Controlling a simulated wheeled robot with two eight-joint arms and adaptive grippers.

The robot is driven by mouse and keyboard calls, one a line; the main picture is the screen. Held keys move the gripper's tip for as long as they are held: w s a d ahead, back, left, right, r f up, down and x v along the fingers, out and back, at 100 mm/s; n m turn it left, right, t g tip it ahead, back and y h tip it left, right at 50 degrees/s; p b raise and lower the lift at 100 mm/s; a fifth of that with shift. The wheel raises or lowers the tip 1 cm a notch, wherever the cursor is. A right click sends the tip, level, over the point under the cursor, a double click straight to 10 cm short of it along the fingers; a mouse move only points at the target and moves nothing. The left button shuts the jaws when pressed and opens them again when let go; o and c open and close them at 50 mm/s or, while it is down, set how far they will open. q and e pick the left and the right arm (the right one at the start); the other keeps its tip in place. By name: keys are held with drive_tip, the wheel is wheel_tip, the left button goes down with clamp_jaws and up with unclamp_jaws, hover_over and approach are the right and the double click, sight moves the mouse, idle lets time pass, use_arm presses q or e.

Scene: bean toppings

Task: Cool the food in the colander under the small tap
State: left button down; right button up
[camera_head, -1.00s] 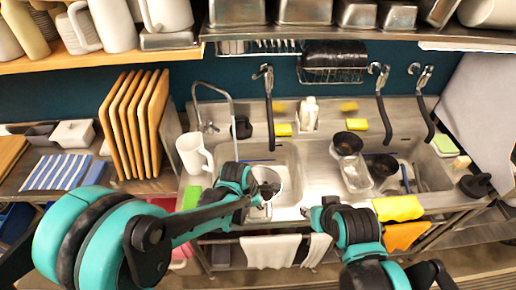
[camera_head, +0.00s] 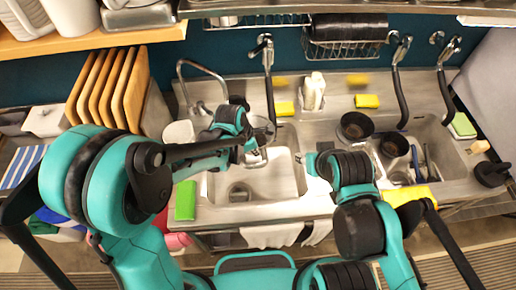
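The food inside cannot be made out. The small tap (camera_head: 181,80) is a thin bent metal pipe behind my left forearm, to the left of the colander. No water is visible. My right gripper (camera_head: 304,160) is over the right part of the left basin, apart from the colander; its opening is unclear.
A black hose tap (camera_head: 270,85) hangs close behind the colander. The left basin (camera_head: 240,192) looks empty below. A white jug (camera_head: 178,133) is partly hidden by my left arm. Black pans (camera_head: 355,126) sit near the right basin. A green sponge (camera_head: 186,200) lies at the front left.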

use_arm(q)
drive_tip(key=w+a+f+b, duration=0.2)
drive_tip(key=w+a+f, duration=0.1)
drive_tip(key=w+a, duration=0.5)
drive_tip(key=w, duration=0.3)
drive_tip(key=shift+f, duration=0.3)
drive_tip(key=shift+s, duration=0.1)
drive_tip(key=shift+d, duration=0.15)
drive_tip(key=shift+w+d+b, duration=0.35)
idle(0.3)
drive_tip(key=shift+s+d+b, duration=0.2)
drive_tip(key=shift+s+d, duration=0.8)
drive_tip(key=shift+s, duration=0.35)
drive_tip(key=shift+s+d+b, duration=0.2)
drive_tip(key=shift+s+d, duration=0.75)
drive_tip(key=shift+s, duration=0.45)
drive_tip(key=shift+s+d+b, duration=0.2)
drive_tip(key=shift+s+d, duration=0.8)
drive_tip(key=shift+s, duration=0.35)
